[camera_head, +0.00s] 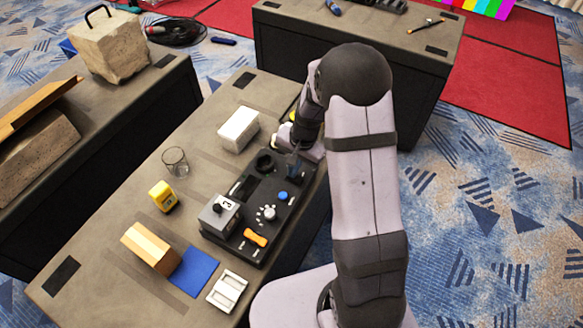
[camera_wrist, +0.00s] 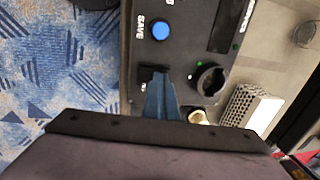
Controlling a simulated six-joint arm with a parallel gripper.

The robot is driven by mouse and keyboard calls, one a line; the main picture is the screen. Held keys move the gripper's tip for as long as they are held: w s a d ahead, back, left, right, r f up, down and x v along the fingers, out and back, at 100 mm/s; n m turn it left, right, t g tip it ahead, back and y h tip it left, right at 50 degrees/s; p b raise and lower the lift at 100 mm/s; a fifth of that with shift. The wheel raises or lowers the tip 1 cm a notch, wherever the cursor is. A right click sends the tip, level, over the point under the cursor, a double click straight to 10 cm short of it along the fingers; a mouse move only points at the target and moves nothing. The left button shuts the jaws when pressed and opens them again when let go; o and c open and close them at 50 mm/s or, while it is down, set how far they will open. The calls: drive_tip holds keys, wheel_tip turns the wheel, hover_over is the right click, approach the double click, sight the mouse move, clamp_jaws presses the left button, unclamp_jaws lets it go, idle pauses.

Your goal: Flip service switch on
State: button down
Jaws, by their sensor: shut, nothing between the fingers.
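The black control panel (camera_head: 246,248) lies on the workbench in the head view. It carries a blue button (camera_head: 282,195), a white knob (camera_head: 269,213), an orange handle (camera_head: 255,237) and a dark round control (camera_head: 264,162). My gripper (camera_head: 293,168) is over the panel's far right end.
A white block (camera_head: 238,129) and a glass (camera_head: 175,160) stand left of the panel. A yellow item (camera_head: 162,196), a wooden block (camera_head: 149,248), a blue mat (camera_head: 194,271) and a white frame (camera_head: 227,292) lie nearer. Other benches stand left and behind.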

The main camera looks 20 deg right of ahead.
drive_tip(key=shift+s+d+f, duration=0.1)
drive_tip(key=shift+s+d, duration=0.25)
drive_tip(key=shift+s, duration=0.1)
drive_tip(key=shift+w, duration=0.1)
drive_tip(key=shift+r+p, duration=0.85)
drive_tip(key=shift+r, duration=0.05)
wheel_tip(320, 180, up, 12)
drive_tip(key=s+d, duration=0.1)
drive_tip(key=shift+s+d, duration=0.25)
drive_tip(key=shift+s, duration=0.05)
